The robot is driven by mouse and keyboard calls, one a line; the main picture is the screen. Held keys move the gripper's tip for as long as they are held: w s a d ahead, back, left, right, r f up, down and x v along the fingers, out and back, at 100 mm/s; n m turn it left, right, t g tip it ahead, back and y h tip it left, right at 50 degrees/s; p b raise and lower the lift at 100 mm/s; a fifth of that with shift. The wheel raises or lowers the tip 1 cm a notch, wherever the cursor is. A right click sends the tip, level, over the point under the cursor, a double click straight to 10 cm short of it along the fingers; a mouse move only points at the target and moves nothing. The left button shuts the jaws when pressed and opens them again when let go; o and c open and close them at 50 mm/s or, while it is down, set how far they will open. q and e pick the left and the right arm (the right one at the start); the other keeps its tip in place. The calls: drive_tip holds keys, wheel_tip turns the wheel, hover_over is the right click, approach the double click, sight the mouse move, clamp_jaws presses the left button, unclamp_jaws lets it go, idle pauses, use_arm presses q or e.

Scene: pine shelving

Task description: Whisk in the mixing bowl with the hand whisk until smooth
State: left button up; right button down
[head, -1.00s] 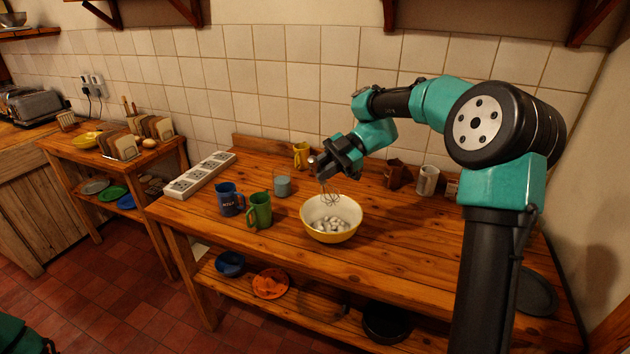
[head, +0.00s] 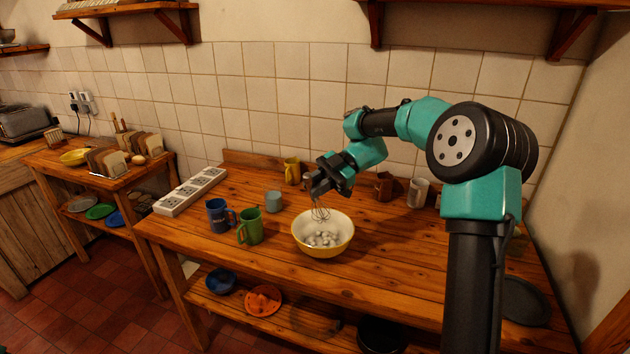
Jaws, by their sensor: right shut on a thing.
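The mixing bowl (head: 323,247), yellow outside and cream inside, stands upright on the wooden table. Several whitish lumps (head: 322,239) lie in its bottom. My right gripper (head: 314,190) is above the bowl's back rim, shut on the hand whisk (head: 320,213). The whisk's wire loops hang down at the bowl's back part, above the lumps. Most of its handle is hidden by the gripper. My left gripper is out of view.
A green mug (head: 251,227), a blue mug (head: 218,215) and a blue-grey cup (head: 273,201) stand left of the bowl.

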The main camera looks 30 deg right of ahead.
drive_tip(key=shift+f, duration=5.15)
